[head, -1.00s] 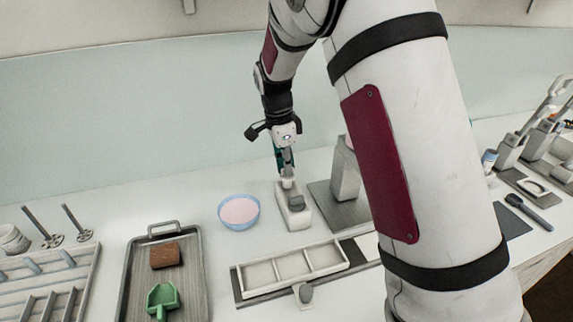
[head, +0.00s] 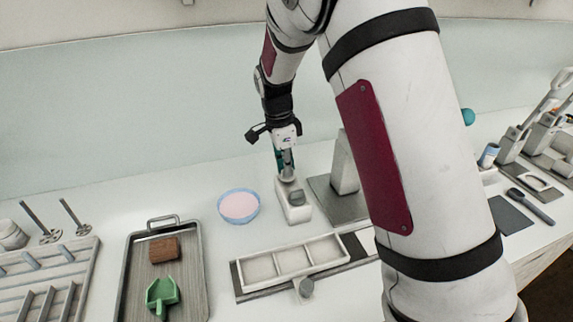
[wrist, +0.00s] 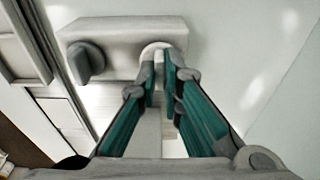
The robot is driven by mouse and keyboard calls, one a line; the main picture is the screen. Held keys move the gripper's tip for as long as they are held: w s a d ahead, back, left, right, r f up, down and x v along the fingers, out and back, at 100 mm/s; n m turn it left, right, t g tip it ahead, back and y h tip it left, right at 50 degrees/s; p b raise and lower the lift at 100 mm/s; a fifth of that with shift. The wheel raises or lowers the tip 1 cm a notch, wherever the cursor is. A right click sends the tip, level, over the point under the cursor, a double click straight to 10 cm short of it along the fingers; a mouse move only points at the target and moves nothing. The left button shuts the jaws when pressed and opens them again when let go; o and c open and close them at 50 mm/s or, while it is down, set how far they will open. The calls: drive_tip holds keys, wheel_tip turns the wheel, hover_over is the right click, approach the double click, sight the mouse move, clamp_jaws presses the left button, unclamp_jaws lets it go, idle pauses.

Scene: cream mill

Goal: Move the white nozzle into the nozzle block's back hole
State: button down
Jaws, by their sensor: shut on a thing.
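The nozzle block (head: 298,212) is a pale, long block standing on the counter right of the blue bowl. A grey nozzle (head: 296,198) sits at its near end. It also shows in the wrist view (wrist: 86,62), at the left end of the block (wrist: 122,36). My gripper (head: 286,172) points down over the block's back end, its teal fingers shut on the white nozzle. In the wrist view, a pale round rim (wrist: 154,48) shows at the fingertips (wrist: 160,76), at the block's other end. The fingers hide most of the nozzle and the back hole, so its seating depth cannot be told.
A blue bowl with pink contents (head: 239,206) stands left of the block. A three-compartment white tray (head: 262,270) lies in front. A grey stand (head: 345,165) rises close on the right. A metal tray (head: 135,265) holds a brown block and a green scoop.

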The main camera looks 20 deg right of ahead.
drive_tip(key=shift+f, duration=0.2)
idle(0.4)
drive_tip(key=c, duration=1.7)
unclamp_jaws()
drive_tip(key=shift+o, duration=0.2)
drive_tip(key=shift+r+p, duration=1.05)
drive_tip(key=shift+r, duration=1.95)
